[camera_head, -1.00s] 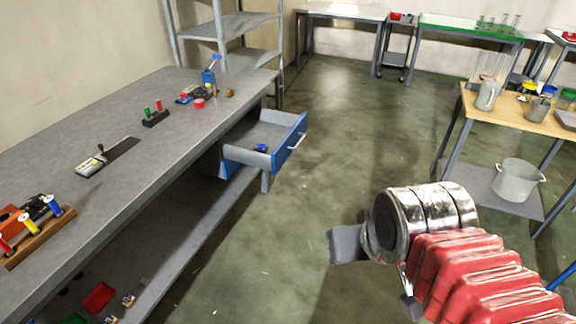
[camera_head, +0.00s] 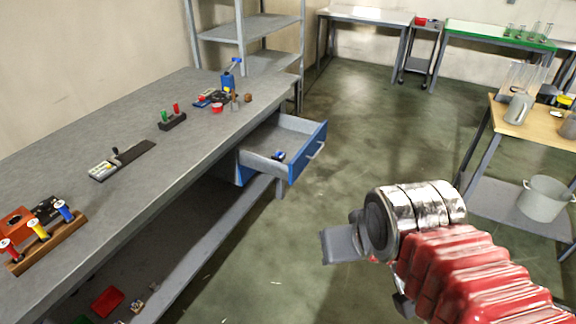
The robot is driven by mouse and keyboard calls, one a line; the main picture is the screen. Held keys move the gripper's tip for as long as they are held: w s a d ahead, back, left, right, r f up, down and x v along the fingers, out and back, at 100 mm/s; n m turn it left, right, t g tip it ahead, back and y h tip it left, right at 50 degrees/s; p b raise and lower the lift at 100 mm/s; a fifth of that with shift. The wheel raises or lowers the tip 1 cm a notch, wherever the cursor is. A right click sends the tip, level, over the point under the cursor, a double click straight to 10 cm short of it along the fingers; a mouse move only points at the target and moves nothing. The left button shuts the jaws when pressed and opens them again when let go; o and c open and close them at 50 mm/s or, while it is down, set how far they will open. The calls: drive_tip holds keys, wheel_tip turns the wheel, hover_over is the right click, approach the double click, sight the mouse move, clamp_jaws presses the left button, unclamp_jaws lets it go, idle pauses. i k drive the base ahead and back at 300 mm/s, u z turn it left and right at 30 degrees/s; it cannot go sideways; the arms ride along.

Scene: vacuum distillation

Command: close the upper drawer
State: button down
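The upper drawer (camera_head: 310,152) stands open under the grey workbench, pulled out to the right. Its front is blue with a light bar handle (camera_head: 316,149), and a small blue and dark object (camera_head: 278,155) lies inside. My gripper (camera_head: 340,246) is in front of and below the drawer in the picture, to its right, apart from it. One grey finger shows at its left side; the other is mostly hidden behind the wrist, so its opening is unclear.
The grey workbench (camera_head: 130,120) runs along the left, with tools and spools on top. A wooden-topped table (camera_head: 508,118) stands at the right, with a pot (camera_head: 543,198) on its lower shelf. The floor (camera_head: 370,130) between them is clear.

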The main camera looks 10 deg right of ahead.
sight(301, 139)
drive_tip(key=u, duration=0.45)
drive_tip(key=i, duration=1.2)
drive_tip(key=u, duration=0.1)
